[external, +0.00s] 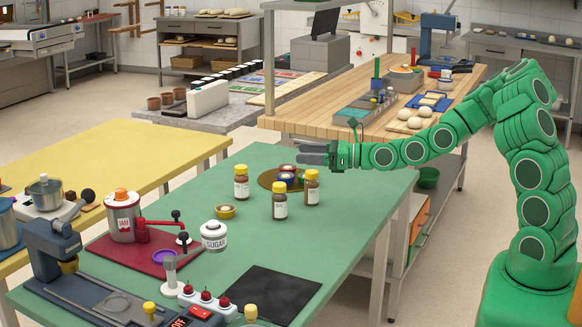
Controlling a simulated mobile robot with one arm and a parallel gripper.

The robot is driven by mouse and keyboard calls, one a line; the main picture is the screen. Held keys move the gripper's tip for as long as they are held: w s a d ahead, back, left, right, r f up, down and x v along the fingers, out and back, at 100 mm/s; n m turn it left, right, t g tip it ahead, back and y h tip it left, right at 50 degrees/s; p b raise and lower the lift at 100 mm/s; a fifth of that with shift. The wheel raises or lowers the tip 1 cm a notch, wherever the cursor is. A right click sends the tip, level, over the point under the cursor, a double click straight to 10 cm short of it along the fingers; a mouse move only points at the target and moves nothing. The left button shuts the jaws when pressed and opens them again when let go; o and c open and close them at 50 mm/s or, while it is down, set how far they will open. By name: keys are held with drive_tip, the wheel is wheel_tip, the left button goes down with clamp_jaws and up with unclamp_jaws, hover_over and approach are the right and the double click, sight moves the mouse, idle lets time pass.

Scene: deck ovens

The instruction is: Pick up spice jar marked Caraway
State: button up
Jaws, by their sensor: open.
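Three brown jars with yellow caps and white labels stand upright on the green table (200,275): a left jar (241,184), a front jar (280,203) and a right jar (311,188). Their label text is too small to read, so I cannot tell which is Caraway. My gripper (312,153) points left, above and behind the right jar in the picture. It is open, with nothing seen between its fingers, and apart from the jars.
Small tins (286,178) stand on a round brown mat (265,180) among the jars. The wooden table (345,113) lies behind. The green table's right side is clear.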

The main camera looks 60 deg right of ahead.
approach(279, 190)
drive_tip(key=w, duration=0.1)
drive_tip(key=w+d, duration=0.1)
drive_tip(key=w, duration=0.1)
drive_tip(key=shift+w+d+f, duration=0.1)
drive_tip(key=shift+d+f, duration=0.05)
drive_tip(key=shift+x, duration=1.35)
drive_tip(key=w, duration=0.1)
drive_tip(key=a, duration=0.1)
drive_tip(key=w, duration=0.1)
drive_tip(key=shift+w+a+f, duration=0.3)
drive_tip(key=shift+w, duration=0.1)
drive_tip(key=shift+x, duration=0.9)
